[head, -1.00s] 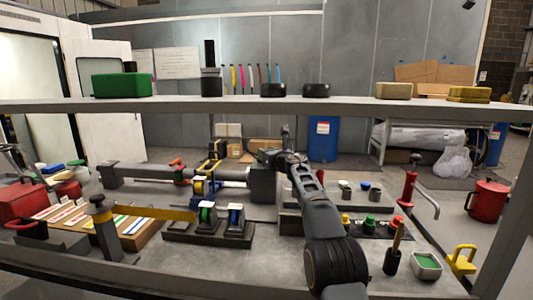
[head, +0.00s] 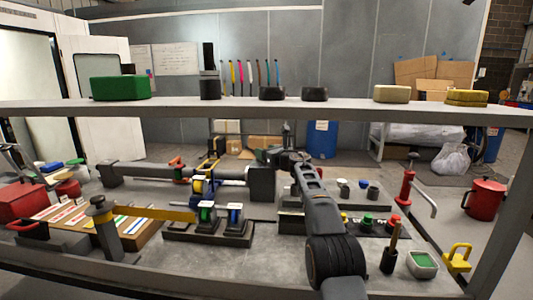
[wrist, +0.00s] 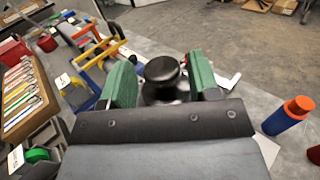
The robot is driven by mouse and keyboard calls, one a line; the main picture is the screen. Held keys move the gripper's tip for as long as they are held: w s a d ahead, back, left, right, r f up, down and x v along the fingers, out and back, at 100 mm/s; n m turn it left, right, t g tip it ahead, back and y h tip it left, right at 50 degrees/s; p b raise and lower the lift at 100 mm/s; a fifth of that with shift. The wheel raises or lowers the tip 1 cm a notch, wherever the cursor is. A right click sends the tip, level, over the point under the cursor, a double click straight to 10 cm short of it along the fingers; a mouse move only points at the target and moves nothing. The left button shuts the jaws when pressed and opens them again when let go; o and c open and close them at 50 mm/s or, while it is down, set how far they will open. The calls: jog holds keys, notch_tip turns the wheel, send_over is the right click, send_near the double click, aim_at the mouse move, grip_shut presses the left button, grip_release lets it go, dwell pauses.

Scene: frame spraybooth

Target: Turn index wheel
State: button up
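A round black knob (wrist: 162,75) on a dark body shows between my gripper's fingers in the wrist view. I cannot tell for certain whether it is the index wheel. My gripper (wrist: 161,82) has green pads on its two fingers, one on each side of the knob. Narrow gaps seem to show between pads and knob, so the gripper looks open around it. In the head view my gripper (head: 269,155) is above the dark block (head: 262,183) at the right end of a horizontal grey bar (head: 140,171). The knob is not clear there.
A shelf (head: 230,106) crosses above the bench. A control panel (head: 372,228) with coloured buttons is at right. A red-handled crank (head: 407,188) stands further right.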

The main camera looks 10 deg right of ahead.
jog(key=shift+o, duration=0.4)
jog(key=shift+f, duration=0.1)
jog(key=shift+s+d+b, duration=0.15)
jog(key=shift+s+b, duration=0.05)
jog(key=shift+b, duration=0.1)
jog(key=b+v, duration=0.5)
jog(key=v, duration=0.8)
jog(key=shift+s, duration=0.15)
